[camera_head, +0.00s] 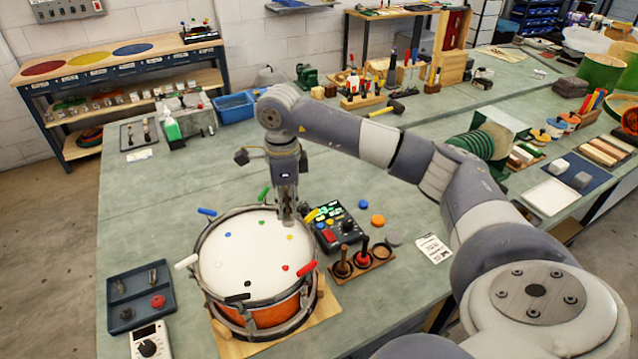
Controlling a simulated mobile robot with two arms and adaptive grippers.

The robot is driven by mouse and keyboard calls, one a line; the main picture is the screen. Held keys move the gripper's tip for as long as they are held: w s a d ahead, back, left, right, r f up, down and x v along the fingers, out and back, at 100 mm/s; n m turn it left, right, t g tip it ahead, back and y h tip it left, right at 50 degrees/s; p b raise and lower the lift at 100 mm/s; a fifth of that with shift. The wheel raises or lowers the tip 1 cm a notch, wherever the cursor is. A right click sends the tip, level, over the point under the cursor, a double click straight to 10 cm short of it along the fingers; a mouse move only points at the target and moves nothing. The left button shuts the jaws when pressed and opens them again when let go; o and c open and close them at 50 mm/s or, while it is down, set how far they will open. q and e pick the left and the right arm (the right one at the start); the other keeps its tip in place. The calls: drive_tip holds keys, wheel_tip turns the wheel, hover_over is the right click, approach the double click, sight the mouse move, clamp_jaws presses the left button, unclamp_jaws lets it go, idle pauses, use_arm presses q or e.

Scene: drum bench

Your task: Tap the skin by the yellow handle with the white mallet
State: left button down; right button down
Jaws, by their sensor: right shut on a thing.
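The drum (255,262) has an orange shell and a white skin (240,260) with small coloured dots. Coloured handles stick out around its rim. The yellow handle (312,215) is at the upper right of the rim, with a yellow dot (289,237) on the skin near it. My right gripper (287,212) points down over the upper right edge of the drum, close to the yellow handle. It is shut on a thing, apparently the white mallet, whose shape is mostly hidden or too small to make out. I cannot tell whether it touches the skin. My left gripper is out of view.
A wooden mallet stand (362,264) holds a dark and a red mallet. A black device with buttons (338,228) stands right of the drum. A dark tray (140,295) and a white meter (150,342) are at the left.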

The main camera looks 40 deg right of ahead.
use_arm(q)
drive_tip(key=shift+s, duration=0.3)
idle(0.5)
